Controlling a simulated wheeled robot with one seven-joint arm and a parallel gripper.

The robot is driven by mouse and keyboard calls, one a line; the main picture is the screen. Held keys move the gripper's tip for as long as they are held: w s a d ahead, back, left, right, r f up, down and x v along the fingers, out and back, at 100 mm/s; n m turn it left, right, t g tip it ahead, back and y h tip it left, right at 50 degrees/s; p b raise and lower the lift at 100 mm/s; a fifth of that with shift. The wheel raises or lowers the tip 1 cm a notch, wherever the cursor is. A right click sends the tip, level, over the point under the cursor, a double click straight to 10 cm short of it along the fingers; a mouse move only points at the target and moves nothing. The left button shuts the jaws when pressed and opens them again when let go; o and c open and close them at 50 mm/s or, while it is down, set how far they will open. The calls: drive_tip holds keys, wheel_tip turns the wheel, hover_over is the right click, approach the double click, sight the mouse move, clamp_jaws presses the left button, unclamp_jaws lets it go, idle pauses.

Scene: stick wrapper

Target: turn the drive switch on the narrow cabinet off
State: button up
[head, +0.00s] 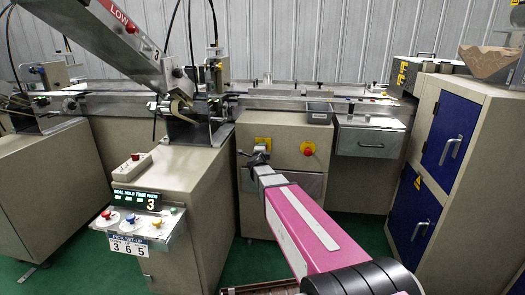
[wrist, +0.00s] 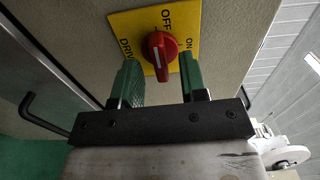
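The drive switch is a red rotary knob (wrist: 160,54) on a yellow plate (wrist: 122,22) lettered OFF, ON and DRIVE in the wrist view. I cannot clearly tell which word the knob points to. My gripper (wrist: 163,76) is open, its two green fingers apart on either side of the knob's lower part. I cannot tell whether they touch it. In the head view my gripper (head: 258,156) is at the front of the narrow cabinet (head: 326,135), and the yellow plate (head: 263,141) shows just above it.
A red push button (head: 308,148) sits right of the switch on the same cabinet. A control box with a lit display (head: 135,200) stands at left. A blue-doored cabinet (head: 451,130) stands at right. A dark handle (wrist: 45,115) is left of my gripper in the wrist view.

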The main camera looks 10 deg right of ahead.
drive_tip(key=v, duration=1)
drive_tip(key=s+a+f+n+g+y, duration=0.5)
drive_tip(key=s+f+n+g+y, duration=0.3)
drive_tip(key=f+n, duration=0.5)
drive_tip(key=s+d+f+n+g, duration=0.2)
drive_tip(key=s+g, duration=0.1)
drive_tip(key=s, duration=0.3)
drive_tip(key=s+d+f+n+g+h, duration=0.1)
drive_tip(key=s+d+n+g, duration=0.2)
drive_tip(key=s, duration=0.3)
drive_tip(key=s+d+f+n+g+h, duration=0.1)
drive_tip(key=s+d+f+n+g, duration=0.1)
drive_tip(key=s, duration=0.4)
drive_tip(key=shift+s+d+f+n+g, duration=0.3)
drive_tip(key=shift+s+d+n+g, duration=0.1)
drive_tip(key=shift+d+n+g, duration=0.25)
